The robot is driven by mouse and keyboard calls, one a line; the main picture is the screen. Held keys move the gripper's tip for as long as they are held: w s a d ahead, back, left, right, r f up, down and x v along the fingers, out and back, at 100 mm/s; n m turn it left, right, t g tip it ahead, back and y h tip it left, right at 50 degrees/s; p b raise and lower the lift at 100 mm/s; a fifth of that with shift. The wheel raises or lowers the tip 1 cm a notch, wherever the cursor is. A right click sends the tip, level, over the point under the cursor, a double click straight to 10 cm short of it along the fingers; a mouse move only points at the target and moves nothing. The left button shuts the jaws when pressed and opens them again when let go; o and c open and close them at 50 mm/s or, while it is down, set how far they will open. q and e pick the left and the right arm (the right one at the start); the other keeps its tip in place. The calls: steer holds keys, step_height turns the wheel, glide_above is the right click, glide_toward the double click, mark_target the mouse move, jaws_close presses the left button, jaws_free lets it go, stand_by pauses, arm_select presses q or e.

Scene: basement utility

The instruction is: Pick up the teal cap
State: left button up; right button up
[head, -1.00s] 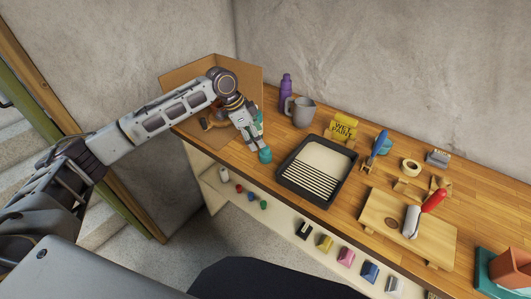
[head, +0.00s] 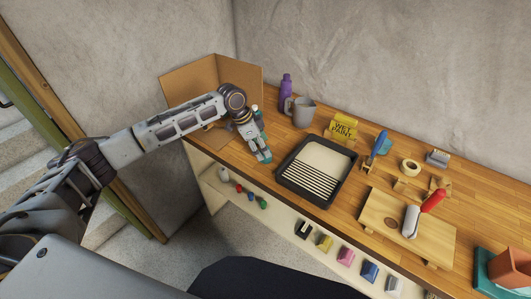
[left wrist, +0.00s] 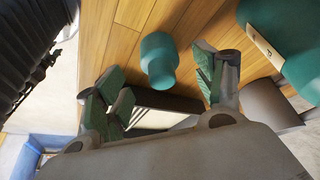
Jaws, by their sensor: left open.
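The teal cap (left wrist: 158,60) is on the wooden worktop in the left wrist view. It has a wide round part and a narrower part. My left gripper (left wrist: 160,90) is open, its green-padded fingers apart on either side of the cap's line, and nothing is held. In the head view my left gripper (head: 262,156) points down at the worktop's front edge, left of the paint tray. There the cap cannot be told apart from the green fingers. A larger teal object (left wrist: 290,35) with a pale label stands to the right in the wrist view.
The black paint tray (head: 287,181) lies just right of the gripper. A grey mug (head: 301,112) and purple bottle (head: 285,94) stand behind. A cardboard screen (head: 190,88) stands at the left end. A lower shelf (head: 285,222) carries small coloured items.

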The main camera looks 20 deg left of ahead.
arm_select(q)
steer(key=x, duration=0.4)
steer(key=shift+w, duration=0.1)
steer(key=c, duration=0.7)
steer(key=shift+c, duration=0.6)
arm_select(e)
steer(key=shift+s+r, duration=0.15)
steer(key=shift+r, duration=0.1)
steer(key=shift+d, duration=0.1)
steer(key=shift+d, duration=0.1)
arm_select(q)
steer(key=shift+r, duration=0.2)
step_height(320, 180, up, 9)
steer(key=shift+r, duration=0.3)
arm_select(e)
steer(key=shift+f, duration=0.35)
